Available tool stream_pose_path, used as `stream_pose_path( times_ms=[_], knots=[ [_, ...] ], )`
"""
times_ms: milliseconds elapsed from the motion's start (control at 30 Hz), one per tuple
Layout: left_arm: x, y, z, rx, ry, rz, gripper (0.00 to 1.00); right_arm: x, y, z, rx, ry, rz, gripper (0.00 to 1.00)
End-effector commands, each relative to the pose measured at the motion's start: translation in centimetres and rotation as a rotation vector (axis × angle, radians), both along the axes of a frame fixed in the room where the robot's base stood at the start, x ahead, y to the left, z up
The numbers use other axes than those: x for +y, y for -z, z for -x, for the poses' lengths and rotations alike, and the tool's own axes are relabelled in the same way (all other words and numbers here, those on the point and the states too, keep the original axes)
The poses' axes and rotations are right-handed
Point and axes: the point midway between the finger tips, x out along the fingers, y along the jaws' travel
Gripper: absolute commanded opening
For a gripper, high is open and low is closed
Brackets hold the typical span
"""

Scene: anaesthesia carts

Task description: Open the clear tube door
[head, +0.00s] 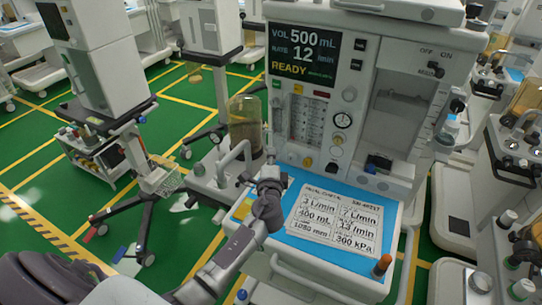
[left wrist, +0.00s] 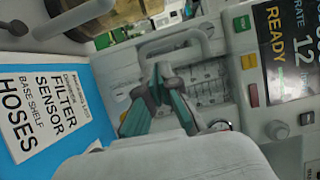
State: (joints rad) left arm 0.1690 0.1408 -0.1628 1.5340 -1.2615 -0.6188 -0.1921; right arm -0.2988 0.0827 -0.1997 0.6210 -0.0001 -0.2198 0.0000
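The clear tube door (head: 303,120) is a see-through panel over the flow tubes on the front of the anaesthesia cart. It looks closed against the front. In the left wrist view, the tube panel (left wrist: 208,82) is just beyond my fingers. My left gripper (head: 270,158) is upright at the lower left edge of the tube panel, above the blue worktop. In the left wrist view, the teal fingers of my left gripper (left wrist: 157,76) lean towards each other at the tips. I cannot tell whether they touch each other or the door. My right gripper is out of view.
A grey bent rail (head: 235,155) and a clear canister (head: 245,123) stand left of my gripper. A screen (head: 304,54) is above the tubes. A printed card (head: 335,220) lies on the blue worktop (head: 285,235).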

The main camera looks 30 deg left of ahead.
Motion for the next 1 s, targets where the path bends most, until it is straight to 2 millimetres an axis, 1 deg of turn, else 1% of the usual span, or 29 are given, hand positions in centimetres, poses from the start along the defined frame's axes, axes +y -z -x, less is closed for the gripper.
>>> stream_pose_path(
  times_ms=[33, 267, 600, 1000],
  knots=[
    [0.2, -0.9, -0.3, -0.016, 0.012, -0.006, 0.0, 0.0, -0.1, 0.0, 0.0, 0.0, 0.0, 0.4],
    [1.8, -1.1, -0.1, -0.017, 0.109, -0.011, 0.0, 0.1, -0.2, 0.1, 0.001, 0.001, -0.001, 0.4],
    [5.3, -0.9, -0.3, -0.015, 0.355, -0.01, 0.0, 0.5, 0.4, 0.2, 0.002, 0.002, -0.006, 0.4],
    [7.7, -0.7, -1.1, -0.013, 0.352, -0.004, 0.0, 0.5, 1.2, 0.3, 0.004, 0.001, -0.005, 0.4]
  ],
)
